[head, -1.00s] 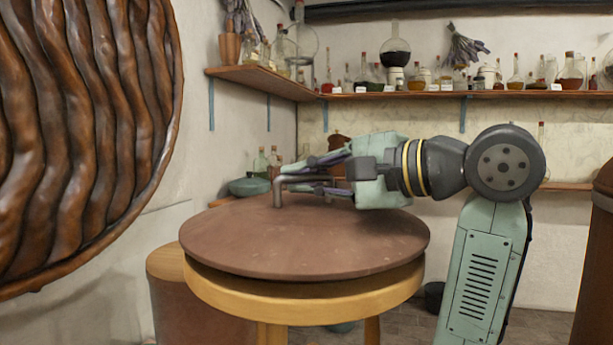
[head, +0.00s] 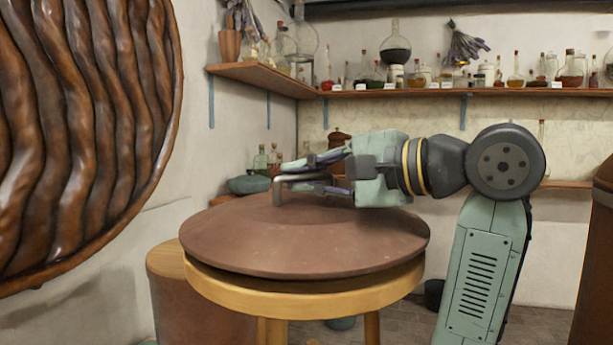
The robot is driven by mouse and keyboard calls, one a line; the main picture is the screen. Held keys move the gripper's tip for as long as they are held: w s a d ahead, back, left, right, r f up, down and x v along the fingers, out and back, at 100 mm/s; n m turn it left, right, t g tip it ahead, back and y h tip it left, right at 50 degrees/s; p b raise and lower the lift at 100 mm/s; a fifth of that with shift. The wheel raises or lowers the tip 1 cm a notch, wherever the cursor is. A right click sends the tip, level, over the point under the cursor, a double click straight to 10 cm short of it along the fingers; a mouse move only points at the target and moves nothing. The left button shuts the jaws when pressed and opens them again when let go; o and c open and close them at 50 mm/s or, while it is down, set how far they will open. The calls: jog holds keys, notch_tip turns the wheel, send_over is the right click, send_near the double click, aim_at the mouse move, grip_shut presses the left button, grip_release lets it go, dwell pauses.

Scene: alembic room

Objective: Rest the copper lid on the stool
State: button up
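The copper lid (head: 305,242) is a broad, shallow reddish-brown dome with a bent bar handle (head: 277,192) on top. It lies over the round wooden stool (head: 300,303) and covers most of its top. The lid looks about level, with its rim close above the stool's edge. My gripper (head: 300,174) reaches in level from the right, its two fingers apart with the handle between them. The fingers look spread wider than the bar. Part of the handle and the far side of the lid are hidden.
A large ribbed brown round thing (head: 85,135) fills the upper left. Shelves (head: 440,94) with several bottles and flasks line the back walls. A brown cylinder (head: 185,297) stands behind the stool at left. A dark brown body (head: 592,255) stands at the right edge.

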jog(key=o, duration=0.5)
